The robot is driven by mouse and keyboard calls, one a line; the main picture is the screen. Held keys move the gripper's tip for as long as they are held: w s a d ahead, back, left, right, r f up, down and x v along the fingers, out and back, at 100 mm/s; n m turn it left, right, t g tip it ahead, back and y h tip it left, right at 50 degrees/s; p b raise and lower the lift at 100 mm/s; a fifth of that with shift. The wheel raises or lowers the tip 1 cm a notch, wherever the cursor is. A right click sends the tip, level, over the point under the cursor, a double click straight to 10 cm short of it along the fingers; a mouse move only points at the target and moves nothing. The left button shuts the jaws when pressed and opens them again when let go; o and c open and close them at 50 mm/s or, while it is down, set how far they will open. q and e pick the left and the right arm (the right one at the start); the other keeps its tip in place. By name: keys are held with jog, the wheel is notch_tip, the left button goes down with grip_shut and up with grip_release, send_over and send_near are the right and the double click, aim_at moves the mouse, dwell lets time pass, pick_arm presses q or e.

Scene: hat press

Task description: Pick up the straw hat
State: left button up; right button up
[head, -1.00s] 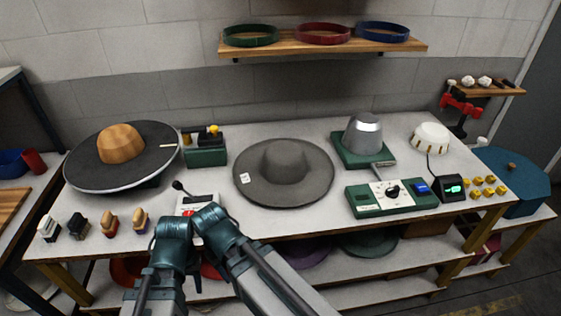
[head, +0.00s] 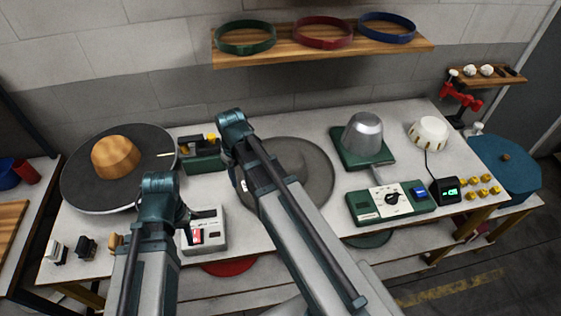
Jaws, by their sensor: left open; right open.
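I cannot make out a straw hat for certain.
A white box (head: 214,238) with a red switch stands at the front. A green stand (head: 204,161) is behind it. A metal dome press (head: 362,133) and green control box (head: 391,203) stand on the right. A wooden shelf (head: 320,54) holds green, red and blue bands.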

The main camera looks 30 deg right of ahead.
jog(key=b, duration=0.9)
send_over(246, 201)
jog(key=shift+s+a+f, duration=0.15)
jog(key=shift+f, duration=2.05)
jog(key=shift+s+a+f, duration=0.1)
jog(key=shift+a+f, duration=0.05)
jog(key=shift+f, duration=2.05)
jog(key=f+b, duration=0.5)
jog(key=shift+w+d+f, duration=0.1)
jog(key=shift+w+d, duration=0.15)
jog(key=shift+w, duration=0.05)
grip_shut()
